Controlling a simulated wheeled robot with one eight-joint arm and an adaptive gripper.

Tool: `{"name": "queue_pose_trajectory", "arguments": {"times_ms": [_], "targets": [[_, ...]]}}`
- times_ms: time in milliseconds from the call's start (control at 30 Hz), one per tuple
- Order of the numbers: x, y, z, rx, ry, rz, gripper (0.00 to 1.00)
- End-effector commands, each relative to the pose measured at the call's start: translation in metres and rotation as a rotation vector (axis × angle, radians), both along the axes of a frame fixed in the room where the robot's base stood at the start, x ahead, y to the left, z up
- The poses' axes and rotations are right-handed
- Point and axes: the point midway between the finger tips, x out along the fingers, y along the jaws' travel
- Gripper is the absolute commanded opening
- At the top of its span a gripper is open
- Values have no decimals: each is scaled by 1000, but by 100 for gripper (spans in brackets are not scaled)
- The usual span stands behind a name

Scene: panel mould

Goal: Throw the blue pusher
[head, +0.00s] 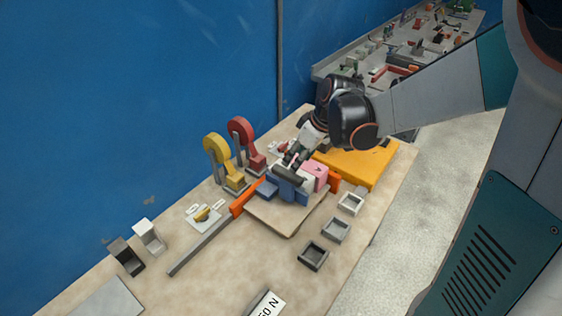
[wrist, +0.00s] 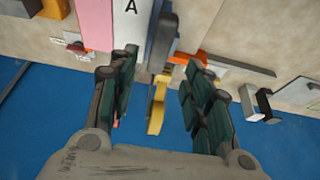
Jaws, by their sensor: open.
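The blue pusher (head: 287,186) stands on the wooden board of the mould, beside a pink block (head: 315,176). A dark grey bar lies across its top. The blue-grey pusher (wrist: 164,38) shows between and beyond the fingertips. I cannot tell whether a finger touches it. Part of the pusher is hidden by its own grey bar.
Yellow (head: 217,150) and red (head: 240,130) curved levers stand behind, near the blue wall. Orange pieces and a long grey bar (head: 200,243) flank the board. A yellow-orange plate (head: 360,160) lies at right. Small square trays (head: 313,256) line the front edge.

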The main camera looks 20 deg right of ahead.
Motion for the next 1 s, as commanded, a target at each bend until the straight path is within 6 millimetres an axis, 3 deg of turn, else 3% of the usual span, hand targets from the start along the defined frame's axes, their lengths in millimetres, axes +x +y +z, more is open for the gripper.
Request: {"name": "queue_pose_trajectory", "arguments": {"times_ms": [200, 400, 867, 1000], "targets": [[14, 10, -43, 0, 0, 1, 45], [22, 16, -68, -1, -1, 0, 45], [26, 19, -78, 0, 0, -1, 45], [26, 19, -78, 0, 0, -1, 18]]}}
